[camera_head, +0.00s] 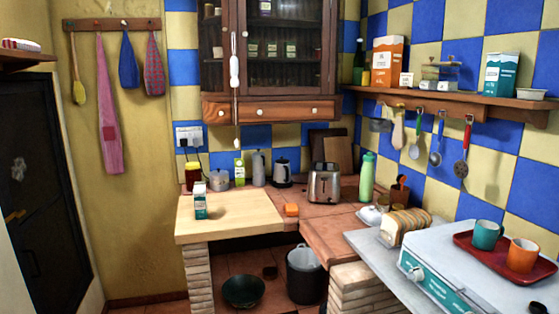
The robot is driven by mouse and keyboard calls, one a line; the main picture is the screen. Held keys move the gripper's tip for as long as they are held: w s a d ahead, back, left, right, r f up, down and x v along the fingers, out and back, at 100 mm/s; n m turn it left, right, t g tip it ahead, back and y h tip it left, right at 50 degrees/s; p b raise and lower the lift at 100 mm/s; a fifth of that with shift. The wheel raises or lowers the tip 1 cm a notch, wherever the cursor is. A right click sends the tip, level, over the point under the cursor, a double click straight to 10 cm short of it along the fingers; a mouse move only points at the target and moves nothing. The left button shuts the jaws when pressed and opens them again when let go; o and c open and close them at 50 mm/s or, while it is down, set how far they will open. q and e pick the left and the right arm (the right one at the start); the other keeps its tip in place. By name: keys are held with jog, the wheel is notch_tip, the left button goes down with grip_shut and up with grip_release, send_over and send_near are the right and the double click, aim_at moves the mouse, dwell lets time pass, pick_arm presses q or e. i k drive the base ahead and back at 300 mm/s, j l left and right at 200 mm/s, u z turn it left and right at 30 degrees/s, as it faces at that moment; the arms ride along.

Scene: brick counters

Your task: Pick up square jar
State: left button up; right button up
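No gripper of mine shows in the head view. On the wall shelf at the right stand clear, boxy glass containers (447,77) with lids, between an orange carton and a teal carton; they look square-sided, but they are small. A dark jar with a lighter lid (192,176) stands on the back left of the counter, and its shape is too small to tell. I cannot tell for sure which of these is the square jar.
The wooden counter (230,222) holds a small carton (200,200), with bare surface around it. A toaster (325,183), a green bottle (367,177) and a kettle (282,173) stand behind. Utensils hang below the shelf (510,104). A red tray (478,252) bears two mugs.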

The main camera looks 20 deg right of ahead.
aim_at(448, 79)
jog(key=z, duration=1.35)
